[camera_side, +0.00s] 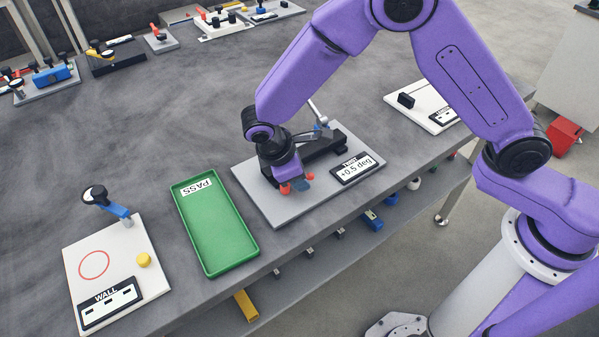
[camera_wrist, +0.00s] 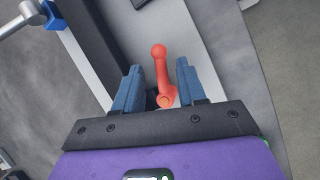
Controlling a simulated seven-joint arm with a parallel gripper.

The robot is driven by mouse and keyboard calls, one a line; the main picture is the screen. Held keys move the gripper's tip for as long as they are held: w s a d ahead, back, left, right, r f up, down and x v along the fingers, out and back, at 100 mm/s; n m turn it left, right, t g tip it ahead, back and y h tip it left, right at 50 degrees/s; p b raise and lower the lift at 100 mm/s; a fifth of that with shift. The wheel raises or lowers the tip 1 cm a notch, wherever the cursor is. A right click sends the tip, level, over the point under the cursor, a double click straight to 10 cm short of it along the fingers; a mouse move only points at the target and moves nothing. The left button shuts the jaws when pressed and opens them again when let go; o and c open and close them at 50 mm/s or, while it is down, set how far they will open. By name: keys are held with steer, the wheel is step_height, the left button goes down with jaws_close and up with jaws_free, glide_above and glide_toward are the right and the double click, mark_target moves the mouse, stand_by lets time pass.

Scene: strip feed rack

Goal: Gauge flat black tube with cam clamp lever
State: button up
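My gripper (camera_side: 297,187) is low over the grey plate of the twist station (camera_side: 290,208). In the wrist view its two blue fingers (camera_wrist: 158,82) are apart, one on each side of a red lever (camera_wrist: 160,70) with a ball end. Gaps show between the lever and the fingers. Red parts of the lever also show under my gripper in the side view. A long black body (camera_side: 322,147) lies on the plate behind my gripper; I cannot tell tube from fixture there. The display (camera_side: 355,168) reads TWIST +0.5 deg.
A metal rod with a blue part (camera_side: 318,117) rises behind the black body. The empty green PASS tray (camera_side: 216,228) lies left of the plate. The white WALL station (camera_side: 118,265) is farther left. Another white station (camera_side: 424,106) stands right. Other fixtures line the back.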

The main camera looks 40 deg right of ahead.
steer(key=shift+s, duration=0.1)
steer(key=w+v, duration=0.1)
steer(key=v, duration=1.6)
steer(key=shift+s+r, duration=0.15)
steer(key=shift+s, duration=0.3)
stand_by(0.3)
steer(key=s+d+f+m+y, duration=0.1)
steer(key=s+d+y, duration=0.4)
steer(key=s+d, duration=1.8)
steer(key=d, duration=0.3)
steer(key=shift+s+d, duration=0.2)
steer(key=shift+s, duration=0.1)
